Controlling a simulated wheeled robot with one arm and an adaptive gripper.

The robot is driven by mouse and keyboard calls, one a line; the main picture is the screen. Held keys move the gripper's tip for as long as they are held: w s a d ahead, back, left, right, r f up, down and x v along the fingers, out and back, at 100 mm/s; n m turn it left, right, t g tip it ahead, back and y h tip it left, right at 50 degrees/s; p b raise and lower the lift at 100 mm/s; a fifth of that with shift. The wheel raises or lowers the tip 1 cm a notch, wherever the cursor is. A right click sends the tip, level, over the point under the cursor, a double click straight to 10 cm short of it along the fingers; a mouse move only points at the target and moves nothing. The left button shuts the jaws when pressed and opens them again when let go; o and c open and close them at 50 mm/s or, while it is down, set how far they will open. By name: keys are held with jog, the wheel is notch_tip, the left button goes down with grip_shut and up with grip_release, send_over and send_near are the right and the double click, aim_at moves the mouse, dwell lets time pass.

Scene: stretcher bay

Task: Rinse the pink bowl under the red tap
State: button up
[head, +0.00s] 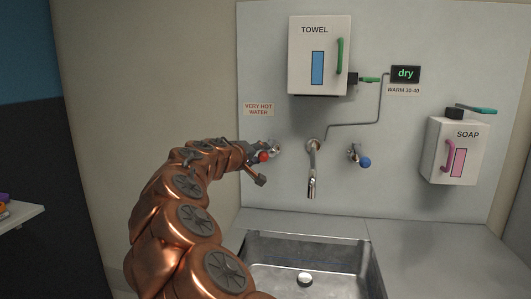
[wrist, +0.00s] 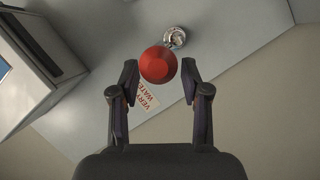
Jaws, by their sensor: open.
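The red tap knob (head: 263,157) sits on the wall panel left of the spout (head: 312,180), under a "VERY HOT WATER" label (head: 258,109). In the wrist view the red knob (wrist: 158,64) lies between the tips of my open gripper (wrist: 160,75), with a gap to each finger. My gripper (head: 256,165) is at the knob in the head view, its fingers partly hard to make out. No water shows at the spout. I do not see the pink bowl in either view.
A blue knob (head: 364,162) is right of the spout. A steel sink (head: 260,246) lies below. A towel dispenser (head: 319,55) hangs above, a soap dispenser (head: 458,151) at right. A shelf edge (head: 22,215) with small items is far left.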

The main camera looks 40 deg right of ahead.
jog(key=shift+p+x, duration=0.35)
jog(key=shift+x, duration=1.75)
jog(key=shift+c, duration=0.3)
grip_shut()
